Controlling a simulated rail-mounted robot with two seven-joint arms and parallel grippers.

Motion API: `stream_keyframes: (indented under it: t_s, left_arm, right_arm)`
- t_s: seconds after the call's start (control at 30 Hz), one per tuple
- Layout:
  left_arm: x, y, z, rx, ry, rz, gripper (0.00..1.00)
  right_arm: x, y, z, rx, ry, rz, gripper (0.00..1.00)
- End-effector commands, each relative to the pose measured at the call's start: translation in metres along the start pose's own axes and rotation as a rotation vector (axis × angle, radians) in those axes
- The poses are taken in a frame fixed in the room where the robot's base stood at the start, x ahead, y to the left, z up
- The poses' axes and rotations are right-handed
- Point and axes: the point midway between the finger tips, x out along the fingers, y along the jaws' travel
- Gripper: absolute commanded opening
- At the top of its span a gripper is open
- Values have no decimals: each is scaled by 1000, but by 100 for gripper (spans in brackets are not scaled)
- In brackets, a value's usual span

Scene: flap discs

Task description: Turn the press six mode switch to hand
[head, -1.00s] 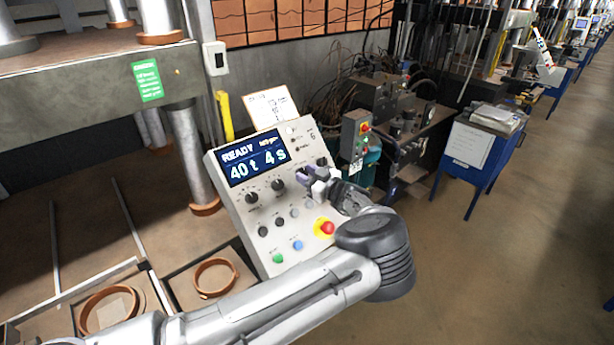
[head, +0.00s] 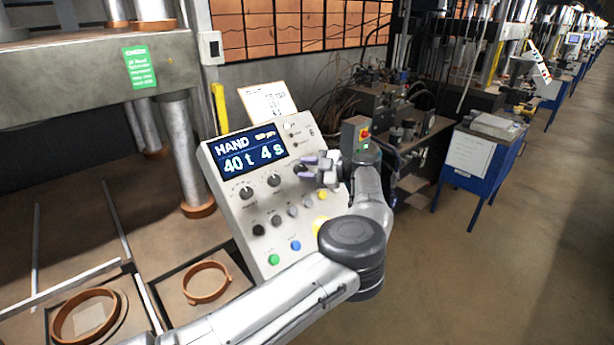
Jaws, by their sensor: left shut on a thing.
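The press control panel (head: 225,165) is a beige sloping box. Its blue display (head: 247,152) reads "HAND" above "40 t 4 s". The mode switch (head: 299,169) is a dark rotary knob at the right end of the knob row, mostly hidden by my fingers. My left gripper (head: 308,171), with purple-tipped fingers, is shut on this knob. Two other dark knobs (head: 246,193) (head: 274,180) stand to its left. The arm covers the panel's lower right. My right gripper is not in view.
Below are a green button (head: 273,259), a blue button (head: 295,245) and a partly hidden yellow collar (head: 320,226). A grey switch box (head: 355,135) stands close behind the hand. Copper-coloured rings (head: 206,282) lie at lower left. The floor at right (head: 500,270) is clear.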

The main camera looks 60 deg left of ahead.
Motion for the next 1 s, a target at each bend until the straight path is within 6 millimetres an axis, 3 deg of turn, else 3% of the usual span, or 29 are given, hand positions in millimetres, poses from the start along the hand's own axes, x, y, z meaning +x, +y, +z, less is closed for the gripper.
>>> stream_keyframes:
  t_s: [0.73, 0.77, 0.83, 1.0]
  left_arm:
    - [0, 2, -1, -65, 6, -52, 11]
    - [0, 2, -1, -65, 6, -52, 36]
    - [0, 2, -1, -65, 6, -52, 43]
    - [0, 2, -1, -64, 6, -52, 44]
  right_arm:
    - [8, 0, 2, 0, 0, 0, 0]
    - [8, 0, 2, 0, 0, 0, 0]
    - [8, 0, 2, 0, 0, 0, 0]
    - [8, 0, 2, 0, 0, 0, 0]
